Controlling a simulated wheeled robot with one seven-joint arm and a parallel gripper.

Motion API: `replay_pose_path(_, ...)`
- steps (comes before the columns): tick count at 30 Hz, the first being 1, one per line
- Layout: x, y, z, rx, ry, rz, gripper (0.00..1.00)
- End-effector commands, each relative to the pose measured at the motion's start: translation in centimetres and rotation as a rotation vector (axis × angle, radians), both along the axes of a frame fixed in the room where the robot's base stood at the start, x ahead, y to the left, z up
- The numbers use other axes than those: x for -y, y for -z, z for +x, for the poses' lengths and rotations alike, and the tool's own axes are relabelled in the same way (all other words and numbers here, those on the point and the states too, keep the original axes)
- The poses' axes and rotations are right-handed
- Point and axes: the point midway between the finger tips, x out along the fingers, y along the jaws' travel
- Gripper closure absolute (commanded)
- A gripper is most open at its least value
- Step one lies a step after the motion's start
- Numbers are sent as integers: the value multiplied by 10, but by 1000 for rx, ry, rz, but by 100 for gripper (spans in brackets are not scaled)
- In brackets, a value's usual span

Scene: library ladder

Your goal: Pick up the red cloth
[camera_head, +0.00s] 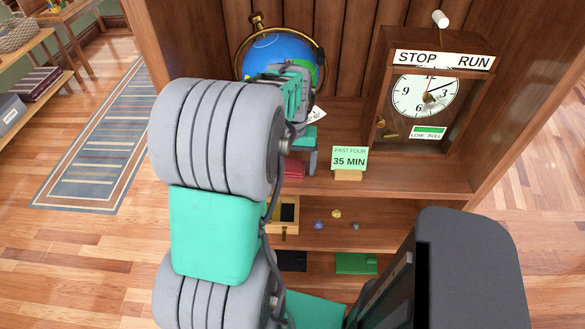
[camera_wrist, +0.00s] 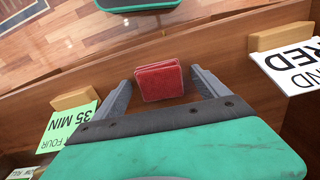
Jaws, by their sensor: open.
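The red cloth (camera_wrist: 159,81) looks like a small folded block in the wrist view, lying on the wooden shelf (camera_wrist: 222,50). My gripper (camera_wrist: 163,86) is open, with one finger on each side of the cloth. Small gaps seem to show between the fingers and the cloth, and I cannot tell how far down the fingertips reach. In the head view, part of the red cloth (camera_head: 293,170) shows on the shelf beside my gripper (camera_head: 308,160); my arm hides the rest.
A green "35 MIN" card (camera_head: 350,158) on a wooden stand is right of my gripper. A clock in a wooden case (camera_head: 422,104) stands farther right, and a globe (camera_head: 275,55) behind. A white card (camera_wrist: 291,64) is at the wrist view's right. Lower shelves hold small items.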

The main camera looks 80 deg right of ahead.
Motion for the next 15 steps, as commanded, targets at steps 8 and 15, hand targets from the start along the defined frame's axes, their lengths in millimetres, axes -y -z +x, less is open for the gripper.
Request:
replay_pose_path(8, 0, 0, 0, 0, 0, 0, 32)
replay_pose_path(15, 0, 0, 0, 0, 0, 0, 51)
